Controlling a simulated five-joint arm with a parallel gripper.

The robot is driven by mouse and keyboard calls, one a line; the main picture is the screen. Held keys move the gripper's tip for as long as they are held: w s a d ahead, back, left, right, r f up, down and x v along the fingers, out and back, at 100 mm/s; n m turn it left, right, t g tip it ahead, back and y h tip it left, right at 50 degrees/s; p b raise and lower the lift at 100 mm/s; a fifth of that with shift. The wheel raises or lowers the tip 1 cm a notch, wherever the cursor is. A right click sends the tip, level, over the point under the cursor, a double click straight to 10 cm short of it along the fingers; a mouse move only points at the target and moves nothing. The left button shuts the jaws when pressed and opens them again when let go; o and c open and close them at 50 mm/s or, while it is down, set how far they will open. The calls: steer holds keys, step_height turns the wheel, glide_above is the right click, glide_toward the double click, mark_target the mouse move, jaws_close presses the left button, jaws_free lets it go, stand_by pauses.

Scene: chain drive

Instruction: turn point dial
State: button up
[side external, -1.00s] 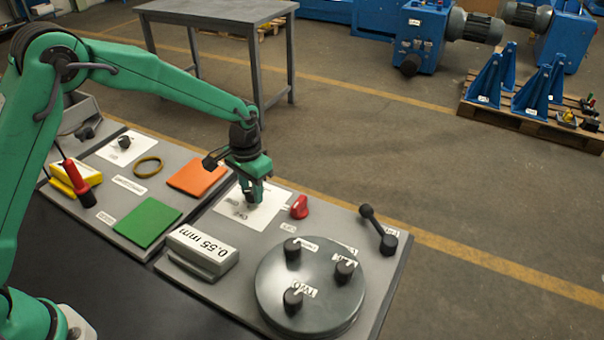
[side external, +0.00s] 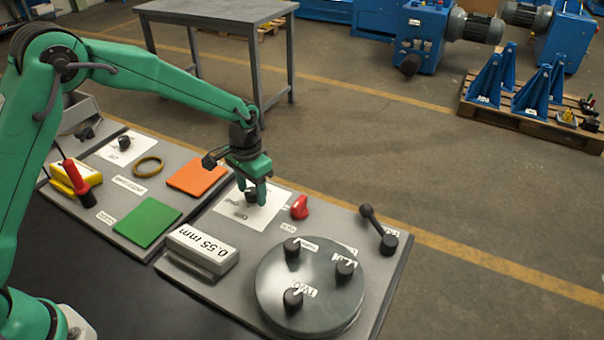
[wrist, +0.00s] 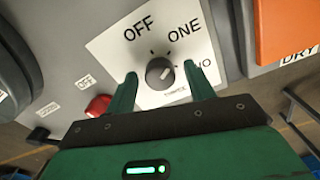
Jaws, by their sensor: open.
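The point dial is a dark round knob (wrist: 160,73) on a white plate (wrist: 108,42) printed OFF, ONE and further labels partly covered by my right finger. A pale mark on the knob points roughly up and right, toward the ONE side. My gripper (wrist: 161,72) is open in the wrist view, one finger on each side of the knob, with a visible gap to both. In the side external view my gripper (side external: 252,192) is low over the white plate (side external: 268,212), and the knob (side external: 252,197) shows between the fingers, partly hidden.
A red knob (side external: 299,207) stands close right of the plate. An orange pad (side external: 197,179) lies to the left.

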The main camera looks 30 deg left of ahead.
mark_target(251, 191)
steer(key=shift+r, duration=3.9)
steer(key=shift+s+a+r, duration=0.25)
steer(key=shift+r, duration=0.3)
steer(key=s+a+r+n+t, duration=0.1)
steer(key=s+a+r, duration=0.2)
steer(key=s+r, duration=0.25)
steer(key=s+a+r+t, duration=0.2)
steer(key=s+a+r, duration=0.15)
steer(key=s, duration=0.35)
steer(key=s+a+r+n+t, duration=0.1)
steer(key=s+a+r, duration=0.1)
steer(key=s+r, duration=0.35)
steer(key=s+a+f+n+t, duration=0.1)
steer(key=s+a+f, duration=0.1)
steer(key=s, duration=0.6)
steer(key=shift+s+t, duration=0.3)
